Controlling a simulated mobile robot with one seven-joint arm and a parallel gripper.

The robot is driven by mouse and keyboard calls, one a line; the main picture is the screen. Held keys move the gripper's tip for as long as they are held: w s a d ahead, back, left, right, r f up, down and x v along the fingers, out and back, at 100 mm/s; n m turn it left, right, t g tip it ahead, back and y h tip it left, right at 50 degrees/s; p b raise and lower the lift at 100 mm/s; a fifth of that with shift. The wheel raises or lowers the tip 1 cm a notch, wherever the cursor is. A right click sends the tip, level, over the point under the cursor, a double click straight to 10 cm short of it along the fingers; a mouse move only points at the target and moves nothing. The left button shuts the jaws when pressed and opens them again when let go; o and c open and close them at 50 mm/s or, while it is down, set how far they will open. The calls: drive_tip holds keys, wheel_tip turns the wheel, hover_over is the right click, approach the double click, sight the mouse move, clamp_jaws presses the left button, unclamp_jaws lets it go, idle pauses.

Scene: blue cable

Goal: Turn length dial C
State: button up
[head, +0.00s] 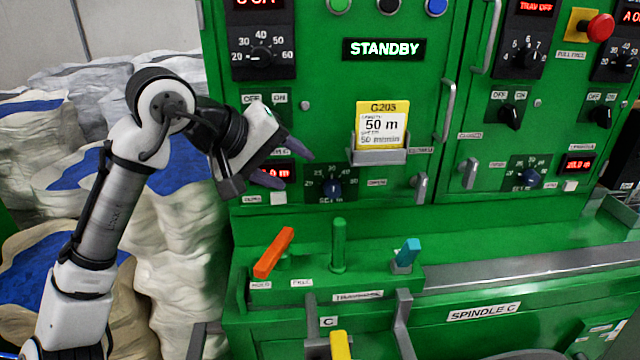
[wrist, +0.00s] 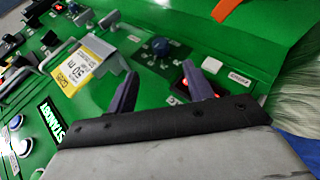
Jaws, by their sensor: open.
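The length dial (head: 332,188), a dark blue knob with a number scale around it, sits low on the green panel above the "C" label. It also shows in the wrist view (wrist: 160,46), beyond the fingers. A red display (head: 276,170) is to its left, partly covered by my fingers. My gripper (head: 297,170) is open and empty, to the upper left of the dial and apart from it. In the wrist view my gripper (wrist: 160,70) has its two purple fingers spread, with the dial between and beyond the tips.
A yellow "50 m" card (head: 382,125) stands in a holder to the upper right of the dial. An orange lever (head: 273,253), a green post (head: 338,245) and a blue lever (head: 406,253) rise from the ledge below. A similar blue dial (head: 530,178) is farther right.

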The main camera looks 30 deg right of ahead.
sight(328, 187)
drive_tip(key=p+x, duration=0.2)
drive_tip(key=x, duration=0.9)
drive_tip(key=shift+d+f, duration=0.15)
drive_tip(key=shift+f, duration=0.1)
drive_tip(key=shift+c, duration=0.3)
drive_tip(key=c, duration=0.9)
drive_tip(key=shift+d+r+y+p, duration=0.1)
drive_tip(key=shift+r+y+p, duration=0.15)
drive_tip(key=shift+y+p, duration=0.25)
drive_tip(key=shift+f+p, duration=0.15)
drive_tip(key=shift+p, duration=0.15)
drive_tip(key=o, duration=1)
drive_tip(key=shift+c, duration=0.2)
